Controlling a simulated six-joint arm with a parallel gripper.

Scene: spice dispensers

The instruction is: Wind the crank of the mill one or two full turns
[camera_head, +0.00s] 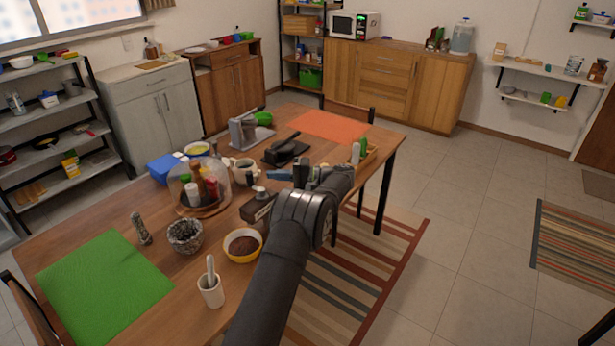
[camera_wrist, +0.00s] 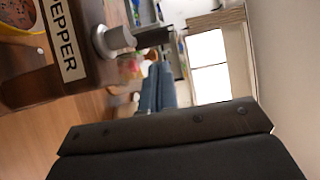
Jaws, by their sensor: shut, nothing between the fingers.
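The mill (camera_head: 257,207) is a dark box with a light label on the table, left of my gripper (camera_head: 271,176). In the wrist view the label (camera_wrist: 66,42) reads PEPPER. A grey metal dome (camera_wrist: 111,40) sits on the mill's top, and the dark crank arm (camera_wrist: 152,37) extends from it. In the head view the crank is hard to make out. My gripper's blue fingers (camera_wrist: 157,85) are together and empty. Their tips appear close to the crank arm in the wrist view; I cannot tell whether they touch it.
A yellow bowl of brown powder (camera_head: 243,246) stands in front of the mill. A glass dome over spice bottles (camera_head: 186,181) and a white teapot (camera_head: 243,170) stand behind and left. A dark stapler-like object (camera_head: 286,150) lies beyond.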

